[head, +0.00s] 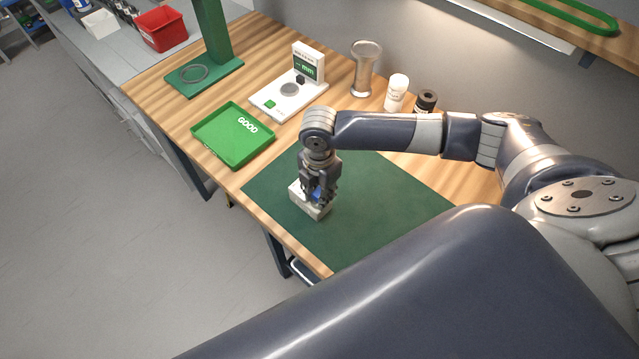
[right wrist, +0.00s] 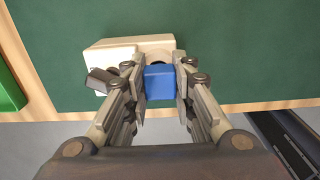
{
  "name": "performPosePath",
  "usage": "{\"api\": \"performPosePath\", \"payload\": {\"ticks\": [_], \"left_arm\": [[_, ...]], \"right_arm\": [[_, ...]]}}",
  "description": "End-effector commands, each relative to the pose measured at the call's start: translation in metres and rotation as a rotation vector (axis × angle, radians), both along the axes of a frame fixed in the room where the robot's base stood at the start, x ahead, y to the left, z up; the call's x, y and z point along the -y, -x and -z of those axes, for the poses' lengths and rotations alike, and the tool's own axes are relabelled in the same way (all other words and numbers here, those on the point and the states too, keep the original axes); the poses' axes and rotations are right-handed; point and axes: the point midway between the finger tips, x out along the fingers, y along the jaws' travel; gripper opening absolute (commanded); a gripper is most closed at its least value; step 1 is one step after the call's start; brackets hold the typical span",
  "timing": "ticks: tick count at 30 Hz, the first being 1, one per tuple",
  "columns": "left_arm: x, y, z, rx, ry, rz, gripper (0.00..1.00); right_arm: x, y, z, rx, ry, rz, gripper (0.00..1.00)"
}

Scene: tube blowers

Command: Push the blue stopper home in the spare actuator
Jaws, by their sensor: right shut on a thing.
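The spare actuator is a cream-white block (head: 308,205) on the green mat, near the table's front edge. In the right wrist view the block (right wrist: 112,55) shows a rounded part with a dark opening at its right. The blue stopper (right wrist: 159,82) is between the fingers of my right gripper (right wrist: 160,86), right at the block's near side. In the head view my right gripper (head: 318,192) points down over the block and a bit of blue shows between its fingers. I cannot tell how deep the stopper sits. My left gripper is not in view.
A green GOOD tray (head: 208,147) lies left of the green mat (head: 376,190). A white gauge with a display (head: 308,68), a metal cylinder (head: 364,72), a white bottle (head: 397,90) and a dark-capped jar (head: 427,98) stand behind. The mat right of the block is clear.

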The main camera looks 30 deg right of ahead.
Motion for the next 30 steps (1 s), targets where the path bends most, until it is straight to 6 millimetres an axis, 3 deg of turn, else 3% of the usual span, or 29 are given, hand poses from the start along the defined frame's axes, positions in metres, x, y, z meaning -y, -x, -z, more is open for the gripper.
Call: {"api": "performPosePath", "payload": {"ticks": [6, 7, 10, 22, 26, 30], "left_arm": [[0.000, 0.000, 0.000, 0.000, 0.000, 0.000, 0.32], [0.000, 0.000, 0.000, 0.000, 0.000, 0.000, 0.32], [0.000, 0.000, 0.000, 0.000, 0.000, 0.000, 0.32], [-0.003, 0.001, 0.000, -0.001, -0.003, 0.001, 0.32], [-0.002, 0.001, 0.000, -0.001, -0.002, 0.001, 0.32], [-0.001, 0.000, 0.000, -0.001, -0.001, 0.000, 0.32]], "right_arm": [[0.000, 0.000, 0.001, 0.001, 0.001, 0.001, 0.07], [0.000, 0.000, 0.001, 0.001, 0.001, 0.001, 0.26], [0.000, -0.001, 0.000, 0.001, 0.001, 0.001, 0.47], [0.000, -0.001, -0.005, 0.003, 0.000, 0.001, 0.47], [0.000, -0.002, -0.022, 0.005, -0.001, -0.001, 0.47], [0.000, -0.002, -0.052, 0.005, -0.001, 0.000, 0.47]]}}
